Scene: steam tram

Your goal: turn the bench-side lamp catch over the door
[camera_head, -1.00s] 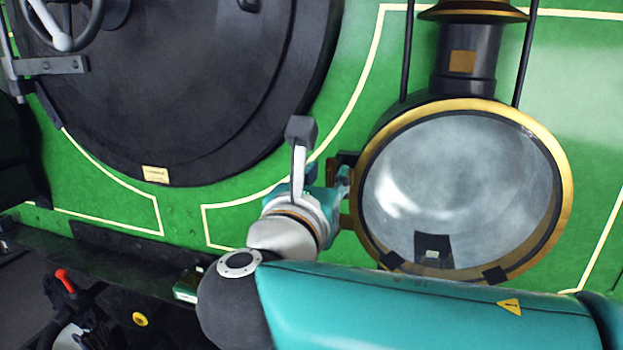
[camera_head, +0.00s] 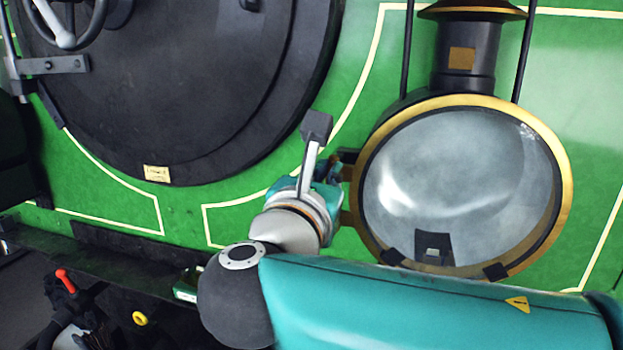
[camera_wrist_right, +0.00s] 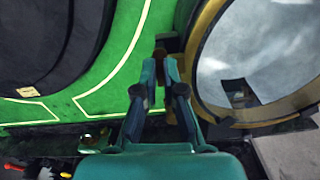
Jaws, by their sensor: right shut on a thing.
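The round lamp door (camera_head: 462,190), glass in a brass rim, fills the right of the head view and also shows at upper right in the right wrist view (camera_wrist_right: 262,50). The lamp catch (camera_wrist_right: 170,43) is a small dark piece at the rim's left edge; in the head view it is mostly hidden behind my gripper (camera_head: 333,172). In the right wrist view my right gripper's fingertips (camera_wrist_right: 160,70) are close together at the catch and shut on it. The contact itself is small and dark. My left gripper is out of view.
The dark round smokebox door (camera_head: 180,90) with a handwheel (camera_head: 65,20) stands at left on the green front. A dark ledge (camera_head: 110,265) with a red-handled lever (camera_head: 65,280) lies below it. A black chimney (camera_head: 468,60) tops the lamp.

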